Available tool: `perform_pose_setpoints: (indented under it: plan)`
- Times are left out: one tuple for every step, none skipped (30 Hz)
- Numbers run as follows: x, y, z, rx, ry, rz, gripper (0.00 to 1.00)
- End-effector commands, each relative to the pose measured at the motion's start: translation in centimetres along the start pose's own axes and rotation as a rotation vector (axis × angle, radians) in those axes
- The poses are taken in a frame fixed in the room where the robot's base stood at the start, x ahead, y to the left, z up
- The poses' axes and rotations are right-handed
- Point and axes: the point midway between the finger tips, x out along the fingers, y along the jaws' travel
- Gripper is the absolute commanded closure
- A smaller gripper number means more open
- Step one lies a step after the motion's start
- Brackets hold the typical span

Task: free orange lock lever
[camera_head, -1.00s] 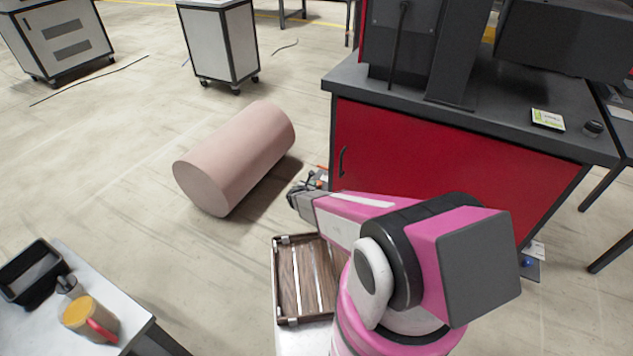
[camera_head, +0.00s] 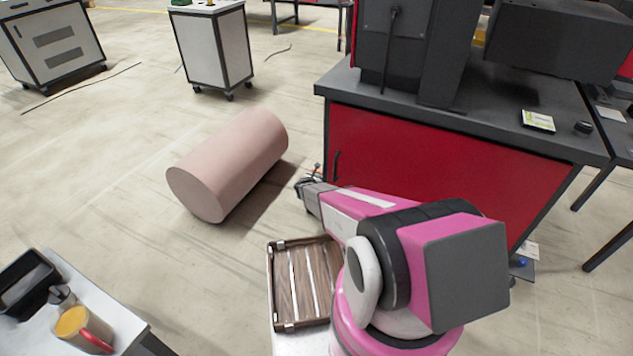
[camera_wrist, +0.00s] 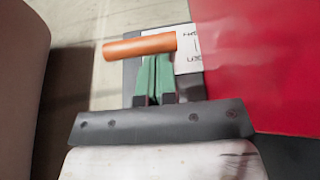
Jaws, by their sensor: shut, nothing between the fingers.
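The orange lock lever (camera_wrist: 140,46) shows in the wrist view as a short orange bar lying nearly level across the picture. My gripper (camera_wrist: 156,60) has its green fingers together with nothing between them. Their tips are just below the right half of the lever; I cannot tell whether they touch it. In the head view my gripper (camera_head: 306,186) is low beside the left edge of the red cabinet, and the lever is too small or hidden to make out clearly there.
A white label (camera_wrist: 188,62) with dark writing lies behind the lever. The red cabinet (camera_head: 430,175) stands close on the right. A large pink cylinder (camera_head: 228,165) lies on the floor to the left. A wooden crate (camera_head: 303,282) sits in front of me.

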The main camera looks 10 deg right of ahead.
Motion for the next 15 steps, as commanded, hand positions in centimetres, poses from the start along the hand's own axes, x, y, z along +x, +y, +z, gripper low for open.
perform_pose_setpoints:
  plan:
    - [0.0, 0.0, 0.0, 0.0, 0.0, 0.0, 1.0]
    - [0.0, 0.0, 0.0, 0.0, 0.0, 0.0, 1.0]
    - [-0.01, 0.01, 0.0, 0.0, 0.0, 0.0, 1.0]
    - [-0.01, 0.01, 0.0, 0.0, 0.0, 0.0, 1.0]
    - [-0.01, 0.01, 0.0, 0.0, 0.0, 0.0, 1.0]
    - [-0.02, 0.01, 0.0, 0.0, 0.0, 0.0, 1.0]
    - [-0.02, 0.01, 0.0, 0.0, 0.0, 0.0, 1.0]
    - [-0.02, 0.01, 0.01, 0.0, 0.0, 0.0, 1.0]
    - [-0.01, 0.01, 0.03, 0.0, 0.0, 0.0, 1.0]
    - [0.0, 0.01, 0.05, 0.0, 0.0, 0.0, 1.0]
    - [0.01, 0.01, 0.08, 0.0, 0.0, 0.0, 1.0]
    - [0.03, 0.01, 0.13, 0.0, 0.0, 0.0, 1.0]
    - [0.05, 0.0, 0.19, 0.0, 0.0, 0.0, 1.0]
    - [0.07, 0.0, 0.25, 0.0, 0.0, 0.0, 1.0]
    - [0.11, 0.0, 0.35, 0.0, 0.0, 0.0, 1.0]
